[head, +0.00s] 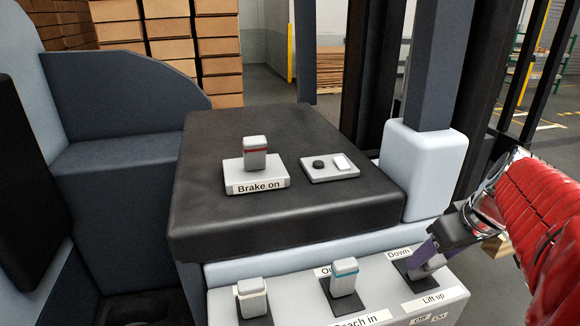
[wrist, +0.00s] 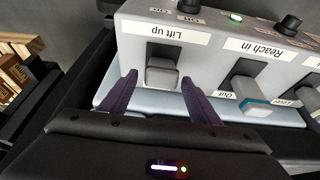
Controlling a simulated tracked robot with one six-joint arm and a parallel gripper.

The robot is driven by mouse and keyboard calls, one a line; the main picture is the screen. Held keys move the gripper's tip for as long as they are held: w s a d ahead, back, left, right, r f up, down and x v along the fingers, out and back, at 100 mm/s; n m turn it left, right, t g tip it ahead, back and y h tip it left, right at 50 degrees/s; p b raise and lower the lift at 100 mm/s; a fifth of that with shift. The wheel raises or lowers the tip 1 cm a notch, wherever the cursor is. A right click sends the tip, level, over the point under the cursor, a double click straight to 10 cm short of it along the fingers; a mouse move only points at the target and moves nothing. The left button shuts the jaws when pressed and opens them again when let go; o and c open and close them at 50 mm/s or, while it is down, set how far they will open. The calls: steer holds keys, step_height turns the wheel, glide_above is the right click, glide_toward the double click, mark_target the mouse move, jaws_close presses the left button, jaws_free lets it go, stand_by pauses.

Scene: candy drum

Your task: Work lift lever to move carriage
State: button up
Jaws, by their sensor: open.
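The lift lever (wrist: 162,72) is a grey knob in a dark slot under the "Lift up" label (wrist: 177,32) in the wrist view. My gripper (wrist: 159,78) is open, with one purple finger on each side of the lever and a visible gap at both sides. In the head view my gripper (head: 428,260) comes in from the right over the lift slot, between the "Down" label (head: 398,254) and the "Lift up" label (head: 433,299), and mostly hides the lever. The carriage cannot be made out for certain.
The teal-banded lever (head: 344,278) stands left of my gripper, and another grey lever (head: 252,298) farther left. A "Brake on" switch (head: 256,160) sits on the black console top (head: 215,215). A green light (wrist: 235,17) glows on the panel.

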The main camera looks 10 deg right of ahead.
steer(key=shift+x, duration=2.1)
jaws_close()
